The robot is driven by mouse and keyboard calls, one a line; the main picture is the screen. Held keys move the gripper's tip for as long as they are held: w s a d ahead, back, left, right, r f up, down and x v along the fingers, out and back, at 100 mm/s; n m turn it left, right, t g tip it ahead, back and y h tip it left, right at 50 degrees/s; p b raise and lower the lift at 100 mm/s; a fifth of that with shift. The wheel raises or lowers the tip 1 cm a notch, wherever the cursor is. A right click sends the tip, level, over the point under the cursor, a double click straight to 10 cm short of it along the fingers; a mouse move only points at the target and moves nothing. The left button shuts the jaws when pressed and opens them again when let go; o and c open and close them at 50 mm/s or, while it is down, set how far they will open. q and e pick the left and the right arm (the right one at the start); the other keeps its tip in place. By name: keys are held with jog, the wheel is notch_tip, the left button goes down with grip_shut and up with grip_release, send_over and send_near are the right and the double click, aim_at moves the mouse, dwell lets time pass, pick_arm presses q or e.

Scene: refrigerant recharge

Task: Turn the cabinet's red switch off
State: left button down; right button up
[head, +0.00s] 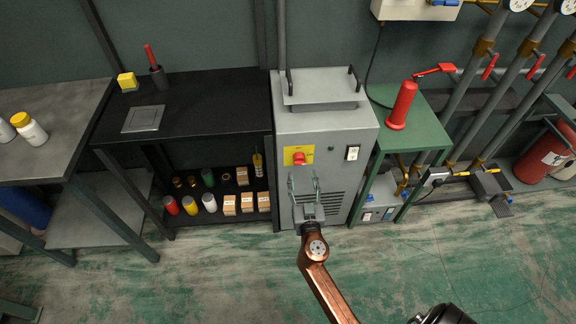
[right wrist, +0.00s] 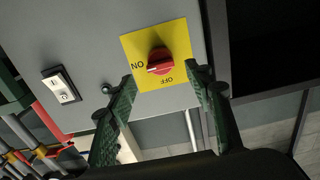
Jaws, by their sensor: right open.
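The red rotary switch (head: 299,158) sits on a yellow plate (head: 291,150) on the front of the grey cabinet (head: 330,137). In the right wrist view the red switch (right wrist: 160,61) shows up close. Its yellow plate (right wrist: 177,34) carries the words ON and OFF, and the knob's pale mark appears to point toward ON. My right gripper (head: 303,178) is open and empty, in front of the cabinet just below the switch. In the right wrist view its fingertips (right wrist: 160,77) are spread to either side of the knob, apart from it. My left gripper is not in view.
A white rocker switch (head: 352,153) is on the cabinet front, right of the red switch. A black shelf (head: 215,92) with jars and boxes stands at left. A green stand (head: 428,133) with a red cylinder (head: 402,106) stands at right. The floor in front is clear.

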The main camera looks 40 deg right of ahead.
aim_at(300, 163)
jog(key=x, duration=0.6)
jog(key=shift+w+d, duration=0.1)
jog(key=shift+w, duration=0.15)
jog(key=shift+c, duration=0.7)
jog(key=c, duration=1)
